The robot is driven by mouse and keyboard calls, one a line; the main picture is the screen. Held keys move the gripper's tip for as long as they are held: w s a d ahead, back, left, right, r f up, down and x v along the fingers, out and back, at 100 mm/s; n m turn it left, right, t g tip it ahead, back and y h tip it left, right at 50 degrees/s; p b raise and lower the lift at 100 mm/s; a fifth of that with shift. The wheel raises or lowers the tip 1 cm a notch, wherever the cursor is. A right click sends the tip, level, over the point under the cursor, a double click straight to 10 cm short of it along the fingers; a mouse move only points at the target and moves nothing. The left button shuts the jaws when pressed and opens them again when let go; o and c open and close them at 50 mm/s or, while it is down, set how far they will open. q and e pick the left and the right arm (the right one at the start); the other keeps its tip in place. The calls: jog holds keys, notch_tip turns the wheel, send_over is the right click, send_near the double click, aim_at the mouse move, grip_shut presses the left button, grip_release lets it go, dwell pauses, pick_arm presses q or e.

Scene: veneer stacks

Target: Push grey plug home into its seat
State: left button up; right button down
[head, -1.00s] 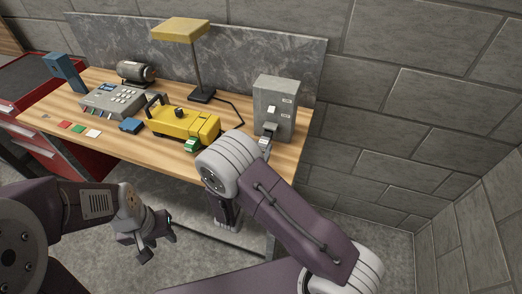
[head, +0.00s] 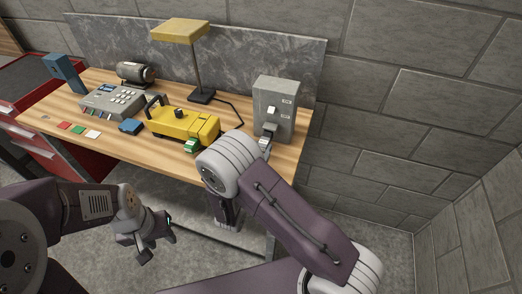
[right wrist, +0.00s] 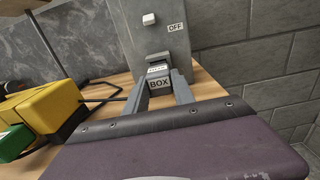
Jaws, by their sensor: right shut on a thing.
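The grey plug (right wrist: 160,86), with a "BOX" label on its face, sits low in front of the grey switch box (right wrist: 157,30). The box also shows in the head view (head: 277,103) at the bench's right end. My right gripper (right wrist: 162,90) is shut on the plug, a finger on each side. The plug appears lined up with the labelled seat (right wrist: 157,69) on the box's front; how deep it sits is hidden. In the head view my right arm hides most of that gripper. My left gripper (head: 160,243) is open and empty in front of the bench.
A yellow device (head: 183,122) with a green plug (head: 192,146) stands left of the box. A lamp (head: 197,62), a grey keypad unit (head: 114,101), a motor (head: 136,72) and a blue block (head: 131,126) are also on the bench. Stone wall is at right.

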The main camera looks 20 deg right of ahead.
jog(key=shift+x, duration=1.35)
jog(key=c, duration=1)
grip_release()
jog(key=shift+o, duration=0.2)
jog(key=b+v, duration=0.1)
jog(key=v, duration=0.8)
